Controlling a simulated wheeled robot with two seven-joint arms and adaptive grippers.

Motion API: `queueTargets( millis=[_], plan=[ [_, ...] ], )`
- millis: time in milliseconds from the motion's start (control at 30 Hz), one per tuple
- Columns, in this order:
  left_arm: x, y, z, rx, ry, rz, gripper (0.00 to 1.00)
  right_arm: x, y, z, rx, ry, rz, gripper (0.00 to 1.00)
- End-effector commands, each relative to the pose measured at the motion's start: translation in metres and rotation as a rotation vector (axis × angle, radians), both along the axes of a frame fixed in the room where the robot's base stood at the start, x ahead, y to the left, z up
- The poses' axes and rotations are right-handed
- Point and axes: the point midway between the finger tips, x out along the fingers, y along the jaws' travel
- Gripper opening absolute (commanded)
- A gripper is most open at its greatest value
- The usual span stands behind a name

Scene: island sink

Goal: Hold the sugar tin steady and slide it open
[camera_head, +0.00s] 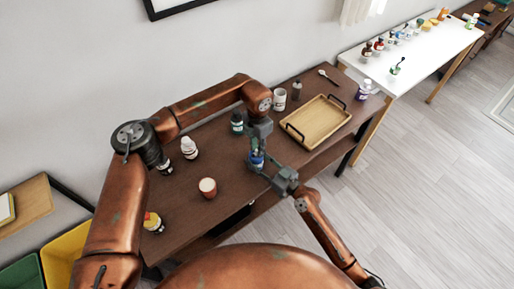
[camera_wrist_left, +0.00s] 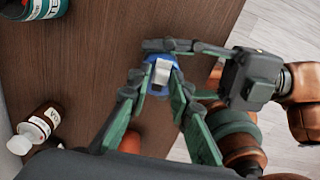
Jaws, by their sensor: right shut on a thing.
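The sugar tin (camera_head: 257,161) is a small blue object on the brown table, mostly hidden by both grippers. In the left wrist view the blue tin (camera_wrist_left: 154,90) shows a pale grey-white part on top. My left gripper (camera_head: 259,150) comes down over it, and its two fingers stand apart on either side of the tin. Whether they touch it is hard to see. My right gripper (camera_head: 268,169) reaches in from the right and front, shut on the tin, with one finger (camera_wrist_left: 180,46) along its upper edge in the left wrist view.
A wooden tray (camera_head: 318,120) with dark handles lies to the right. The table's front edge is close.

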Motion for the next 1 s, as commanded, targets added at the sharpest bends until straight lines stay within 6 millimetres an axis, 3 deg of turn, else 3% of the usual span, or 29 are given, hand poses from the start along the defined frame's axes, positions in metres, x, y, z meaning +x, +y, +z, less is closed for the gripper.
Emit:
queueTargets(
  millis=[133, 467, 567, 1000],
  plan=[
    [0.0, 0.0, 0.0, -0.001, 0.001, -0.001, 0.3, 0.0, 0.0, -0.001, -0.001, 0.001, 0.0, 0.13],
    [0.0, -0.001, 0.003, -0.001, 0.001, -0.001, 0.3, 0.0, 0.0, -0.001, -0.001, 0.001, -0.001, 0.13],
    [0.0, 0.0, 0.015, 0.0, -0.001, 0.0, 0.3, 0.0, -0.001, -0.001, -0.001, 0.001, -0.001, 0.13],
    [0.0, 0.0, 0.1, -0.001, -0.001, 0.0, 0.3, 0.0, -0.001, -0.001, -0.001, 0.0, -0.001, 0.13]
  ],
)
